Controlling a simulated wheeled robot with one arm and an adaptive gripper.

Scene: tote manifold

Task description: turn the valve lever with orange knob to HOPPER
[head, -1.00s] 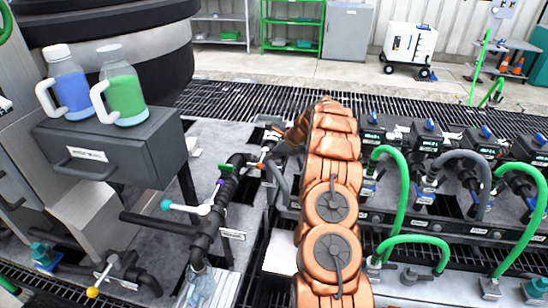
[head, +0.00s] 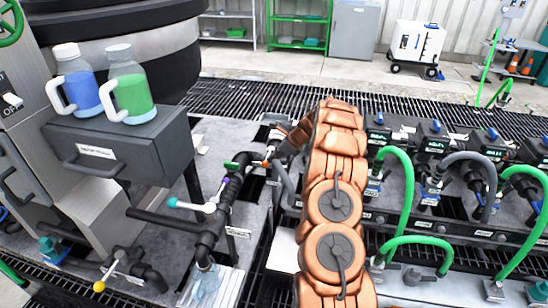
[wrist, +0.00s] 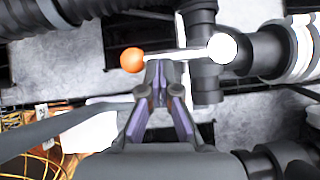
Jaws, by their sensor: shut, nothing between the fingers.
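The orange knob (wrist: 132,60) is at the left end of a pale metal lever (wrist: 182,55) in the wrist view. The lever runs almost level to a round white hub (wrist: 222,48) on the dark pipework. My gripper (wrist: 160,70) is shut and empty, its tips just below the lever and right of the knob; I cannot tell whether they touch it. In the head view the orange knob (head: 266,164) is a small spot beside the dark pipe, left of my arm, which hides much of the area there. No HOPPER marking is readable.
A teal-knobbed lever (head: 173,202) and a yellow-knobbed lever (head: 99,286) sit on pipes at the left. A grey box (head: 120,150) carries two jugs. Green hoses (head: 408,190) and dark valve units stand right of my arm. Orange wires (wrist: 30,150) lie lower left in the wrist view.

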